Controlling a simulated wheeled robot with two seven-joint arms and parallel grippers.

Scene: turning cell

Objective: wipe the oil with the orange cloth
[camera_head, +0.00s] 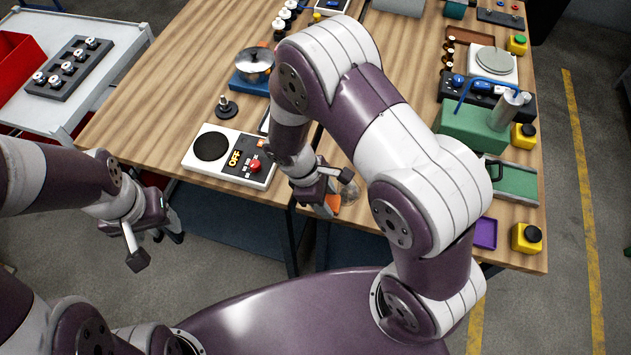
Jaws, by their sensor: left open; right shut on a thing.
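The orange cloth (333,203) shows as a small patch at the front edge of the wooden table. My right gripper (325,198) is shut on it, low at the tabletop edge, and my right arm hides much of the area. My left gripper (156,245) is open and empty, off the table to the front left, over the floor.
A white panel marked OFF with a red button (255,166) lies left of my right gripper. A pot (255,65) stands on a blue base behind it. A purple tray (484,233) and a yellow button box (526,237) are at the front right. A white cart (120,45) stands left.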

